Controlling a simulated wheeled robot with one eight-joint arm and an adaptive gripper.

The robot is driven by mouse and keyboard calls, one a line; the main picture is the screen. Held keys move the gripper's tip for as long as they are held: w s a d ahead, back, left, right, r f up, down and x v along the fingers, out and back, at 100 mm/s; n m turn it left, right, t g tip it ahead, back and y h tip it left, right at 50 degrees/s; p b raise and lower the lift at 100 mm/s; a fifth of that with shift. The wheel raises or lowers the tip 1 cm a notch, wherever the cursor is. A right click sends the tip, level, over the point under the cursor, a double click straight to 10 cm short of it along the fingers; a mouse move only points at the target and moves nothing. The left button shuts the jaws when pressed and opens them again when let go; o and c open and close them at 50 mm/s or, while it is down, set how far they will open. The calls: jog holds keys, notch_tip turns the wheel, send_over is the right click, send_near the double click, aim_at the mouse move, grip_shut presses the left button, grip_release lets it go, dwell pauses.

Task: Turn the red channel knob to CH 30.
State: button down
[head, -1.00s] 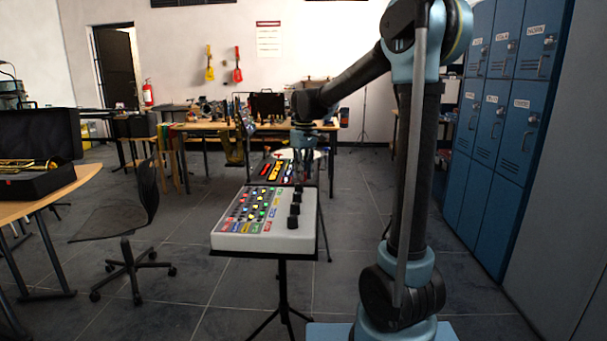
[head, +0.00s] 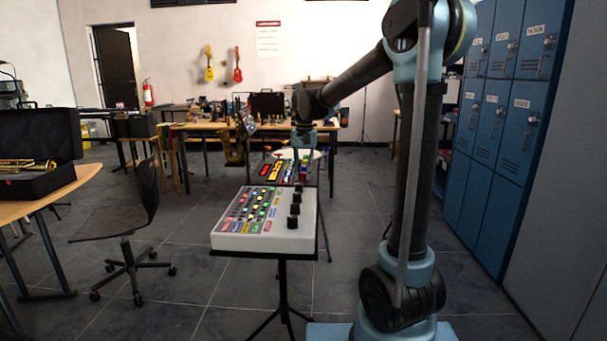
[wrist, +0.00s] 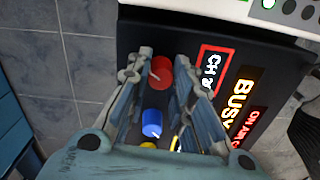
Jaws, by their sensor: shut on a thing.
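In the wrist view, the red knob (wrist: 161,72) is on a dark panel (wrist: 185,33), with a small pale mark on it. My gripper (wrist: 162,66) has its fingertips on either side of the red knob and is shut on it. A red-framed display (wrist: 211,68) beside it reads "CH" and a digit that looks like 8; the rest is cut off or unclear. A blue knob (wrist: 152,123) and a yellow knob (wrist: 148,145), partly hidden, sit between the finger bases. In the head view, my gripper (head: 303,158) is at the right edge of the dark panel, its fingertips indistinct.
Lit labels "BUSY" (wrist: 239,103) and "ON AIR" (wrist: 238,127) are on the panel. A pale console (head: 265,242) with coloured buttons and black knobs stands nearer on a stand. A chair (head: 130,215) is at left; blue lockers (head: 500,130) are at right.

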aim_at(304, 173)
jog(key=shift+w+m, duration=0.1)
jog(key=shift+m, duration=0.4)
jog(key=c, duration=1.4)
grip_release()
notch_tip(304, 173, up, 12)
jog(key=shift+d, duration=0.2)
